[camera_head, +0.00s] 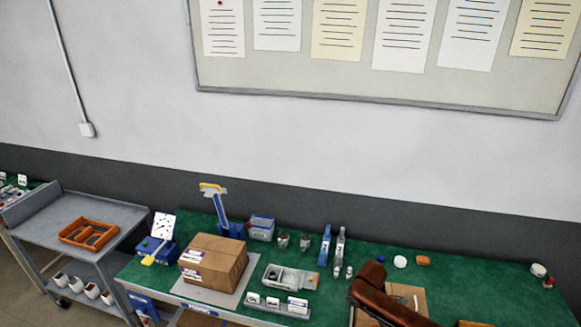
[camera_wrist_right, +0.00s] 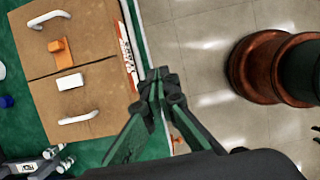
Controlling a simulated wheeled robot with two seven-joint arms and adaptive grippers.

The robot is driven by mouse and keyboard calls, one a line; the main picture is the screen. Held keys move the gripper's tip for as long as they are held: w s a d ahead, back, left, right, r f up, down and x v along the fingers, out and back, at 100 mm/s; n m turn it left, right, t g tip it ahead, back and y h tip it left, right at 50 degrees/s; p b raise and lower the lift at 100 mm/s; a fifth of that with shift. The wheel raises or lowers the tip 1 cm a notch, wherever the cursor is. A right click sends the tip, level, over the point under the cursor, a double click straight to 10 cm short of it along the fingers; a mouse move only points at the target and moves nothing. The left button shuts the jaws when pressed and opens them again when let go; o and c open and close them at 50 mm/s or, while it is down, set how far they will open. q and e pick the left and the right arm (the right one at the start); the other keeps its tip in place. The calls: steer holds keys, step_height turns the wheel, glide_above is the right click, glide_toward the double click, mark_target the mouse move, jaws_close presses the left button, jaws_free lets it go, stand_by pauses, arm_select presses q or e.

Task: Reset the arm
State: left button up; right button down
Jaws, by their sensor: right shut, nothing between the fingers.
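My right gripper (camera_wrist_right: 160,82) shows in the right wrist view with its dark green fingers together and nothing between them. It hangs over the table's edge strip, beside a cardboard piece (camera_wrist_right: 95,95) with a seam across it. White curved handles (camera_wrist_right: 80,118), an orange piece (camera_wrist_right: 61,52) and a white block (camera_wrist_right: 69,82) lie on the cardboard. The fingers appear apart from all of these. In the head view my reddish-brown right arm reaches over the table's front and partly hides the cardboard (camera_head: 414,297); the right gripper cannot be made out there. My left gripper is not in view.
A grey cart (camera_head: 75,212) with an orange tray (camera_head: 88,233) stands left. Table space right of the arm is mostly clear.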

steer(key=s+a+f+m+t+y, duration=0.1)
steer(key=s+a+f+m+y, duration=0.15)
steer(key=s+a+f, duration=0.4)
steer(key=s+a+f+m+t+y, duration=0.1)
steer(key=s+a+f+m+y, duration=0.2)
steer(key=s+a, duration=0.6)
steer(key=s+d+r+m+t+h, duration=0.1)
steer(key=s+d+r+m, duration=0.1)
steer(key=s+d+m, duration=0.55)
steer(key=s+d+r+m+t+h, duration=0.2)
steer(key=s+d, duration=0.9)
steer(key=s, duration=0.2)
step_height(320, 180, down, 35)
steer(key=a+g+b, duration=0.1)
steer(key=g+b, duration=0.1)
steer(key=b, duration=0.4)
arm_select(q)
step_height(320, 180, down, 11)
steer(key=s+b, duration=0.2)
steer(key=b, duration=0.3)
arm_select(e)
steer(key=s+f+n+g, duration=0.1)
steer(key=s+f, duration=1.9)
steer(key=f, duration=0.4)
steer(key=shift+s+y, duration=0.35)
steer(key=shift+y, duration=0.1)
